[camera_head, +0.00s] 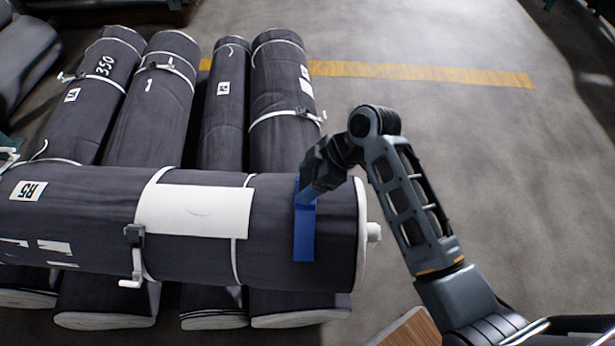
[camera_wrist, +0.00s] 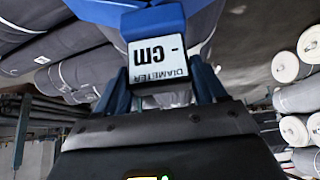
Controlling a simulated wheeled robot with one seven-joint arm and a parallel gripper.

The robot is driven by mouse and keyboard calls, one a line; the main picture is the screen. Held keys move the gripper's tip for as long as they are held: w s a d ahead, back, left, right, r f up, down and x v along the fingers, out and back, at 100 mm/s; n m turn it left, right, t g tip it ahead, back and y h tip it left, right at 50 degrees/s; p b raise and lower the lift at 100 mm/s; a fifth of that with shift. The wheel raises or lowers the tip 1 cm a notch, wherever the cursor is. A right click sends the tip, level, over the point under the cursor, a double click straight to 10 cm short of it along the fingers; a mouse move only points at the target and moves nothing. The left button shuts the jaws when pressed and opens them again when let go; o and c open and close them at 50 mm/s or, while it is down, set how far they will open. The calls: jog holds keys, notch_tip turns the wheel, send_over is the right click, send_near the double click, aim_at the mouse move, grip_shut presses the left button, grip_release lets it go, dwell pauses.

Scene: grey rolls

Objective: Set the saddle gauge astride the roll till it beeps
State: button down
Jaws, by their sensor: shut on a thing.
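The blue saddle gauge (camera_head: 304,236) is at the right end of the dark grey roll marked R5 (camera_head: 90,215), its blue leg hanging down over the roll's near side. Whether it touches the roll, and where its far leg is, I cannot tell. My gripper (camera_head: 308,194) is above the roll, shut on the gauge. In the wrist view my gripper (camera_wrist: 162,92) has a finger on each side of the gauge's display (camera_wrist: 158,60). The display appears upside down and shows a dash, "cm" and "DIAMETER", with no number.
The R5 roll lies across several other wrapped rolls (camera_head: 222,110). A white sheet (camera_head: 195,210) and straps with a buckle (camera_head: 134,236) are on it. A pale core end (camera_head: 374,232) sticks out at its right. The floor (camera_head: 450,130) at right is clear, with a yellow line (camera_head: 420,72).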

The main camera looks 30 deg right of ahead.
jog(key=shift+f, duration=0.3)
grip_release()
dwell(0.4)
jog(key=v, duration=0.7)
jog(key=shift+s+r, duration=0.15)
jog(key=shift+r, duration=0.2)
jog(key=shift+d, duration=0.15)
dwell(0.5)
